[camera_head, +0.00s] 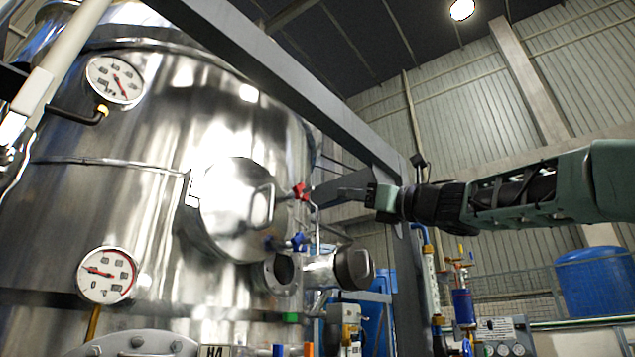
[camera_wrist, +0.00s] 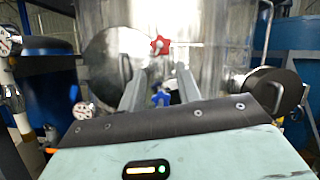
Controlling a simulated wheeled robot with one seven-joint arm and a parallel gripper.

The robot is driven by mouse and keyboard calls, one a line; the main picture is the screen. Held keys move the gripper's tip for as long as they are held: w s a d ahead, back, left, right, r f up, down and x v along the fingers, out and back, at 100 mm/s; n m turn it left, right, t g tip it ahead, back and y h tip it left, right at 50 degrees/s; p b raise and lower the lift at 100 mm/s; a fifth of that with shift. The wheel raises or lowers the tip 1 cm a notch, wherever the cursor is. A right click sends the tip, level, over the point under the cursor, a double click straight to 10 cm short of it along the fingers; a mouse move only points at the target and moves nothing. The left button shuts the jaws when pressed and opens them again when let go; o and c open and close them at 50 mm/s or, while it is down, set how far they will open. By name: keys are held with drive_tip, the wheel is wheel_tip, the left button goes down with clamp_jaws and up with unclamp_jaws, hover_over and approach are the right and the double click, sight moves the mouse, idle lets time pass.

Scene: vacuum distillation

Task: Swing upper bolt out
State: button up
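The upper bolt has a red star-shaped knob (camera_head: 299,191) at the right edge of the round steel hatch door (camera_head: 232,212) on the tank. The lower bolt has a blue knob (camera_head: 297,242) below it. In the wrist view the red knob (camera_wrist: 159,45) is beyond my fingertips and roughly between them. The blue knob (camera_wrist: 161,98) shows lower, between the fingers. My gripper (camera_head: 318,194) reaches in from the right, close to the red knob; contact cannot be told. In the wrist view the fingers of my gripper (camera_wrist: 157,70) are apart with nothing between them. The hatch door (camera_wrist: 110,65) looks closed.
A flanged pipe with a dark round end (camera_head: 354,267) sticks out below and right of the hatch. A grey frame beam (camera_head: 290,80) crosses above my arm. Two gauges (camera_head: 115,80) (camera_head: 107,275) sit on the tank's left. A blue barrel (camera_head: 595,285) stands far right.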

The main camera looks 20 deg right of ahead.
sight(313, 189)
drive_tip(key=p+x, duration=0.5)
drive_tip(key=x, duration=0.4)
drive_tip(key=shift+w+a+r, duration=0.1)
drive_tip(key=shift+w+r, duration=0.1)
drive_tip(key=shift+w+a+p, duration=0.3)
drive_tip(key=shift+w, duration=0.1)
clamp_jaws()
